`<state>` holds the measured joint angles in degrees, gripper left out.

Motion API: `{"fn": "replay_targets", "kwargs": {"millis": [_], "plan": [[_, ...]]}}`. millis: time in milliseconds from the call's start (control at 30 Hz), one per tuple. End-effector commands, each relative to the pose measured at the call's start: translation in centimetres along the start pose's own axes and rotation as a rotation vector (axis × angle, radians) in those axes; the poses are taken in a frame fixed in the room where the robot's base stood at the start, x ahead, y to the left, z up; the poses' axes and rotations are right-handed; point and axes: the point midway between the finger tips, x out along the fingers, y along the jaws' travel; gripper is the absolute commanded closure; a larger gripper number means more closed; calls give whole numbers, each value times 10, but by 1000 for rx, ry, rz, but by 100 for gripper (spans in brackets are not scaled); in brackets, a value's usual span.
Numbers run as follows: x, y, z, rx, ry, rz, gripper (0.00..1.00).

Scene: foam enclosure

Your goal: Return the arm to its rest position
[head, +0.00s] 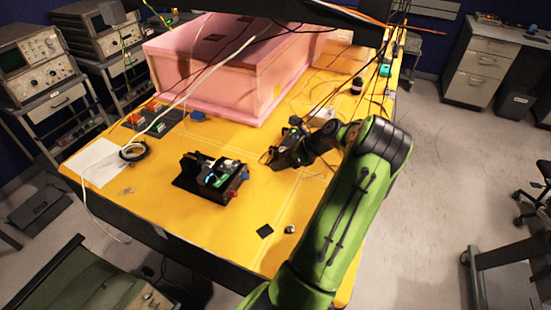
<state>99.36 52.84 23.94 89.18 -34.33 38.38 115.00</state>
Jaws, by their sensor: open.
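My green arm reaches in from the bottom right of the head view, over the yellow table (245,245). Its black wrist and my gripper (272,157) are near the middle of the table, in front of the pink foam enclosure (205,75). The gripper points left and is small and dark here; nothing shows between its fingers. To its left, apart from it, a black device with a small circuit board (215,180) sits on the table.
Thin cables hang over the enclosure. Carts with oscilloscopes (40,62) stand at the left. Grey drawers (480,68) stand at the right, with open floor before them.

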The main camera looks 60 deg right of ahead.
Motion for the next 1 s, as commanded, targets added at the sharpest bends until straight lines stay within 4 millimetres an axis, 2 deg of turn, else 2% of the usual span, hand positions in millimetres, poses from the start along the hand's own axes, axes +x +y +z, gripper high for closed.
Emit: {"fn": "replay_targets", "kwargs": {"millis": [367,467,567,600,667,700,833,900,1000], "plan": [[1,1,2,-10,4,2,49],[10,21,26,-147,58,35,49],[23,70,72,-469,170,108,49],[26,95,89,-620,217,142,49],[28,132,110,-840,278,189,49],[27,158,123,-987,311,221,49],[14,241,149,-1453,388,310,49],[0,283,154,-1696,410,349,49],[-23,337,151,-2035,414,395,49]]}}
